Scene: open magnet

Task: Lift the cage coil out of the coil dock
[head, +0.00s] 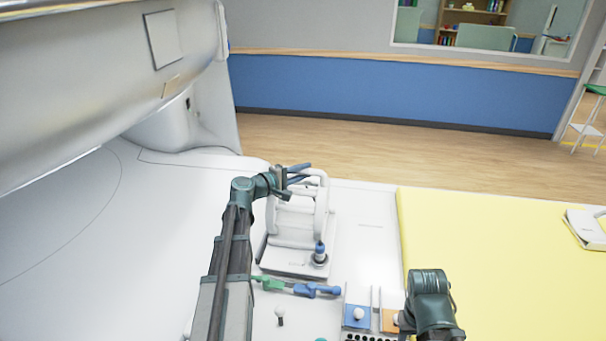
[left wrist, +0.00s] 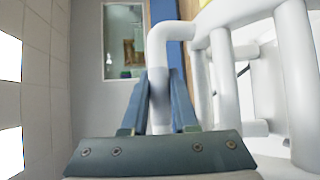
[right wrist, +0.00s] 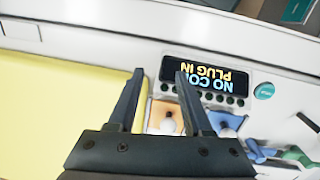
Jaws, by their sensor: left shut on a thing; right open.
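The white cage coil (head: 318,222), a frame of rounded bars, stands upright over the coil dock (head: 288,268), a pale base on the white table. I cannot tell whether its underside touches the dock. My left gripper (head: 300,174) is at the coil's upper part. In the left wrist view its fingers (left wrist: 158,88) close around a bent white tube of the coil (left wrist: 205,30). My right gripper (right wrist: 160,82) is open and empty above the orange and blue sockets; in the head view its fingers are mostly hidden.
A dark display (right wrist: 205,80) reads "NO CO... PLUG IN", partly covered. A blue-topped knob (head: 320,254) stands at the dock's front right. Green and blue connectors (head: 300,289) lie in front. A yellow pad (head: 490,260) is on the right. The large scanner housing (head: 90,80) overhangs the left.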

